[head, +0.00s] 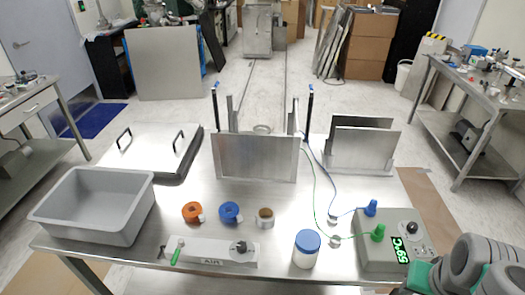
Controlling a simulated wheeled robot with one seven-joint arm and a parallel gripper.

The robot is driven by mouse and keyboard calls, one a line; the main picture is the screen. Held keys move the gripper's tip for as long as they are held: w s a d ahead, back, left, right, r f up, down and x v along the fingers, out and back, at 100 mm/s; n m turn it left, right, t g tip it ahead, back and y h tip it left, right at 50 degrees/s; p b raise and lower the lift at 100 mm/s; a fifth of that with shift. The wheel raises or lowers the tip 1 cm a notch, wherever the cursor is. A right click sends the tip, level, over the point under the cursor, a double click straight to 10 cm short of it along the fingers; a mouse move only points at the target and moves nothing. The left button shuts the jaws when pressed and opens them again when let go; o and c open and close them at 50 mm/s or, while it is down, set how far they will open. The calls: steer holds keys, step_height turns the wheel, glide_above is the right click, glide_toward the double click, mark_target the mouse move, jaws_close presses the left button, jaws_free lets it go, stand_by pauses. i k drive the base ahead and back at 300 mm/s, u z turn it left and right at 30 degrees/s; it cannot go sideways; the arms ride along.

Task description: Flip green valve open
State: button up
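The green valve handle (177,253) is at the left end of a low metal panel (212,251) marked AIR, at the table's front edge. The handle is a small green lever that slants, its lower end toward the front left. A round black knob (241,247) is at the panel's right end. Grey links of my arm are at the lower right corner, well to the right of the panel. My gripper's fingers do not show.
A grey bin (95,204) stands left of the panel. Orange (193,212) and blue (230,212) tape rolls lie behind it. A blue-lidded jar (306,249) and a control box (388,243) reading 59°C stand to the right. Upright metal plates (255,157) stand farther back.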

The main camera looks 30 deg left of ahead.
mark_target(182, 244)
steer(key=u, duration=0.35)
steer(key=k, duration=0.75)
steer(key=u, duration=1.4)
steer(key=i, duration=0.5)
steer(key=z, duration=0.05)
steer(key=k, duration=0.55)
steer(key=u, duration=0.85)
steer(key=i, duration=1.1)
steer(key=u, duration=0.9)
